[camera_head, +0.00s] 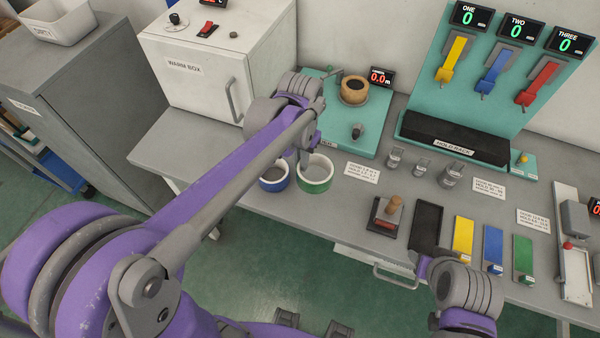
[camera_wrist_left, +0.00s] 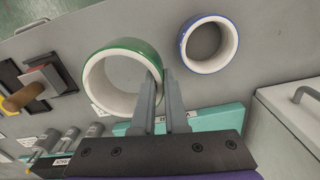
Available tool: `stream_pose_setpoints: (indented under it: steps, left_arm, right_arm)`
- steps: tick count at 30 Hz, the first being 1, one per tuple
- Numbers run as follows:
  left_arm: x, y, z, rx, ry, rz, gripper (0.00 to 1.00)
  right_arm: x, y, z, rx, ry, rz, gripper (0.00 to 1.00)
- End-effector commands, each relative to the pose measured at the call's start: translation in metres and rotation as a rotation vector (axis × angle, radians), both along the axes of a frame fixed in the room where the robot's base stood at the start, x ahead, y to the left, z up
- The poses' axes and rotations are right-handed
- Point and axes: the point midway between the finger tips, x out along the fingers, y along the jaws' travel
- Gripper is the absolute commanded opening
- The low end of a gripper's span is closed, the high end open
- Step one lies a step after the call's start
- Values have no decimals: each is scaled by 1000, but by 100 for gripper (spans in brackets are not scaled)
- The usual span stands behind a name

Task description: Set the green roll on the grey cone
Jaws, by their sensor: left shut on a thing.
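The green roll (camera_head: 315,177) is a wide ring with a white inside, at the front edge of the grey table. In the left wrist view the two fingers (camera_wrist_left: 163,85) are shut on the wall of the green roll (camera_wrist_left: 95,62). I cannot tell whether the roll still touches the table. A small dark grey cone-like post (camera_head: 357,131) stands bare on the teal board (camera_head: 340,150), behind the roll. My right arm shows at the lower right, but its fingers are hidden.
A blue roll (camera_head: 273,178) lies close left of the green one. A brown roll (camera_head: 354,89) sits at the back of the teal board beside a red display (camera_head: 381,77). Small metal weights (camera_head: 422,168) and a wooden-handled stamp (camera_head: 386,212) stand to the right. The white box (camera_head: 215,65) is at the left.

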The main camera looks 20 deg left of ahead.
Motion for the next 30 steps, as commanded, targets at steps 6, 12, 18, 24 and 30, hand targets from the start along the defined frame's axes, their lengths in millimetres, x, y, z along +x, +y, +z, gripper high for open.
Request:
stream_pose_setpoints:
  steps: [6, 12, 18, 24, 30]
  left_arm:
    - [0, 0, -33, 0, 0, 0, 0]
    - [0, 0, -58, 0, 0, 0, 0]
    - [0, 0, -77, 0, 0, 0, 0]
    - [0, 0, -77, 0, 0, 0, 0]
    - [0, 0, -81, 0, 0, 0, 15]
  right_arm:
    - [-1, 0, -3, 0, 3, 0, 50]
    - [-2, 0, -6, 0, 5, 0, 50]
    - [-3, 0, -7, 0, 6, 0, 50]
    - [-3, 0, -7, 0, 6, 0, 50]
    - [-4, 0, -11, 0, 9, 0, 50]
